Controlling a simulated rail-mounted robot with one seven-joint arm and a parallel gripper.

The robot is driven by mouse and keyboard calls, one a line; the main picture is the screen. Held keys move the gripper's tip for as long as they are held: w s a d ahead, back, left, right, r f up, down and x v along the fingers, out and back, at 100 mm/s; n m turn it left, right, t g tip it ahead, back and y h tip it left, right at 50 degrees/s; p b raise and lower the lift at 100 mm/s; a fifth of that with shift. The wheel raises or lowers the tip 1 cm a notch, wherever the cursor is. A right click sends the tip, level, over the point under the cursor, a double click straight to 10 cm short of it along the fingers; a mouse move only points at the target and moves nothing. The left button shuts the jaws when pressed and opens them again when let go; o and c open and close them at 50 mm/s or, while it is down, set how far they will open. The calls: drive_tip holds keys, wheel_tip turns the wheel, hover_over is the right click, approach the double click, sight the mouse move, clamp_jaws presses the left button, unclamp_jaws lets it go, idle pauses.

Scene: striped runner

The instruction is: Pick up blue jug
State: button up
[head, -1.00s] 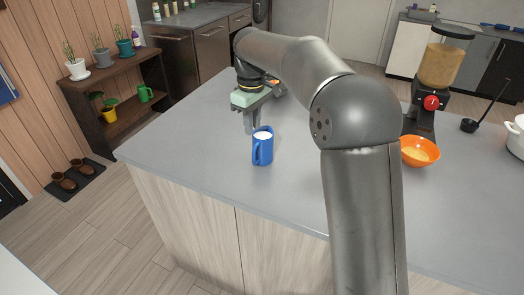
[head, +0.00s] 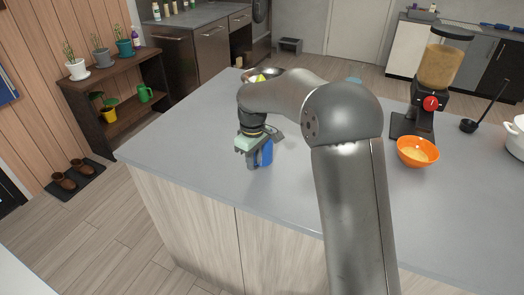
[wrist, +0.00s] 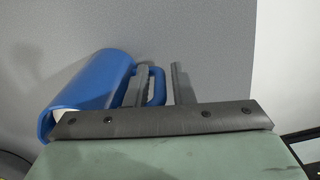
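The blue jug (head: 266,153) stands on the grey counter, partly hidden behind my gripper (head: 254,160) in the head view. In the wrist view the jug (wrist: 92,82) is at the left, with its handle (wrist: 158,88) pointing right. My gripper (wrist: 161,70) is open. Its two fingers are apart, and the outer bar of the handle shows between them. The left finger overlaps the handle's opening. I cannot tell whether either finger touches the handle.
The grey counter (head: 200,148) is clear around the jug. An orange bowl (head: 417,152) and a dispenser (head: 437,85) stand to the right, with a white pot (head: 515,138) at the right edge. A metal bowl (head: 264,74) stands at the back.

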clamp_jaws()
drive_tip(key=shift+r, duration=0.1)
